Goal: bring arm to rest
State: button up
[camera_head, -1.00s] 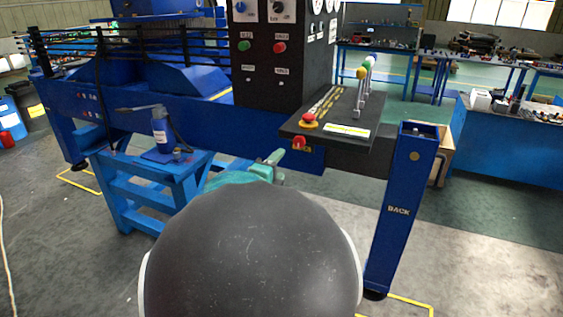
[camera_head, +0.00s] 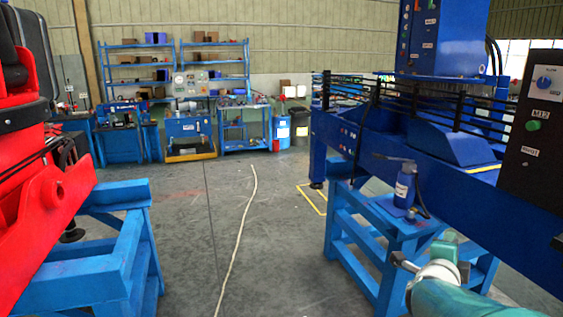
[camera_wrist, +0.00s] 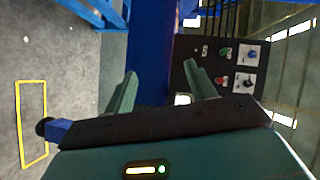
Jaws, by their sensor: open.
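My gripper (camera_wrist: 162,92) is open and empty in the wrist view. Its two green fingers stand apart, with the blue machine frame and a black control panel (camera_wrist: 222,68) beyond them. In the head view my green arm (camera_head: 478,300) reaches in from the bottom right. Its end is near the blue stand (camera_head: 350,255) and below the blue machine beam (camera_head: 455,185). Whether it touches the stand cannot be told. A dark blue bottle (camera_head: 405,186) with a hose stands on top of that stand, just above my arm in the picture.
A red machine part (camera_head: 45,215) rests by another blue stand (camera_head: 105,265) at the left. Open grey floor (camera_head: 190,230) lies between the stands, crossed by a pale cable (camera_head: 238,230). Shelves (camera_head: 165,70) and workbenches line the back wall. A yellow floor mark (camera_head: 312,200) lies near the machine.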

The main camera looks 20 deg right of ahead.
jog(key=w+a+n+t+y, duration=0.1)
jog(key=w+a+n+y, duration=0.2)
jog(key=a+n, duration=0.3)
jog(key=w+a+n+t+y, duration=0.2)
jog(key=w+a+n+y, duration=0.15)
jog(key=a, duration=0.55)
jog(key=w+a+n+t+y, duration=0.1)
jog(key=w+a+n+y, duration=0.25)
jog(key=a, duration=0.35)
jog(key=s+a+f+n+g+y, duration=0.2)
jog(key=s+a+n, duration=0.4)
jog(key=a+n, duration=0.1)
jog(key=s+a+f+n+g+y, duration=0.2)
jog(key=s+a+n, duration=0.4)
jog(key=a, duration=0.4)
jog(key=shift+a+n+g, duration=0.15)
jog(key=shift+n+g, duration=0.65)
jog(key=shift+n, duration=0.1)
jog(key=shift+s+f, duration=0.1)
jog(key=c, duration=0.4)
jog(key=shift+c, duration=0.2)
jog(key=shift+d, duration=0.2)
